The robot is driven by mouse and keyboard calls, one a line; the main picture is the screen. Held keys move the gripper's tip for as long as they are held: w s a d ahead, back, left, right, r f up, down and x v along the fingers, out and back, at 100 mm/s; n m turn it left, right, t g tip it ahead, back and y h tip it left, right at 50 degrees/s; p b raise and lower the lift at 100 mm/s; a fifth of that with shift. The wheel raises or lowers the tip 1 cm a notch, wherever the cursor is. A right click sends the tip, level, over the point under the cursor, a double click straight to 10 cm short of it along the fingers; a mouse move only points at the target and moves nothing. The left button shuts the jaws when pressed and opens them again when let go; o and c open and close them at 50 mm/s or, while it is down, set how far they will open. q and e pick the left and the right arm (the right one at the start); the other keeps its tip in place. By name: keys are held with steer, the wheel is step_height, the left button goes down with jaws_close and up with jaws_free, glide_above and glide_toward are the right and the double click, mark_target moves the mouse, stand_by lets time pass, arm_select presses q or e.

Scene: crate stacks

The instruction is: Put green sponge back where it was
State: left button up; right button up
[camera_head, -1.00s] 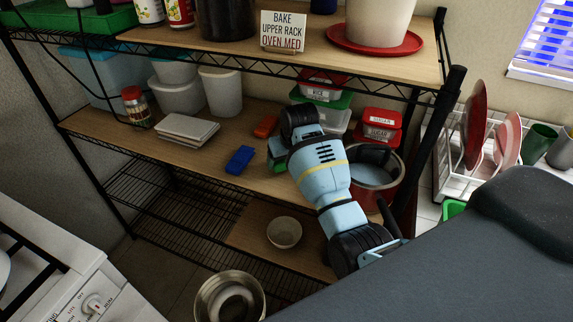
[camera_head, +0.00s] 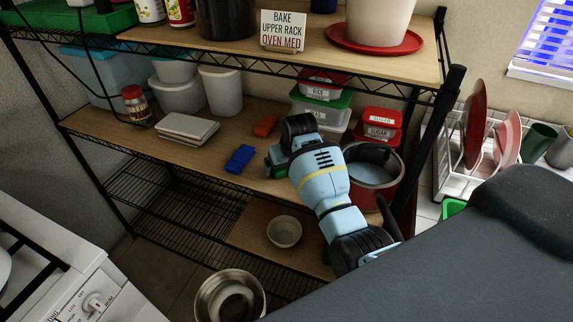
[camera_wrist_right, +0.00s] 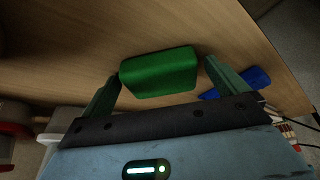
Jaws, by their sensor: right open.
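The green sponge (camera_wrist_right: 158,73) rests on the wooden middle shelf. In the right wrist view it lies between the two fingers of my right gripper (camera_wrist_right: 162,74), which is open, with a gap visible at the right finger. In the head view the right gripper (camera_head: 278,160) is low over the shelf, to the right of a blue sponge (camera_head: 240,158), and largely hides the green one. The blue sponge also shows in the wrist view (camera_wrist_right: 248,80), beyond the right finger. My left gripper is not in view.
A red pot (camera_head: 374,180) stands right of my arm, with labelled containers (camera_head: 320,112) behind. A shelf post (camera_head: 433,130) is at the right.

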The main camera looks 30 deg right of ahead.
steer(key=shift+r, duration=0.3)
steer(key=v, duration=0.7)
steer(key=shift+r, duration=0.2)
steer(key=shift+s, duration=0.1)
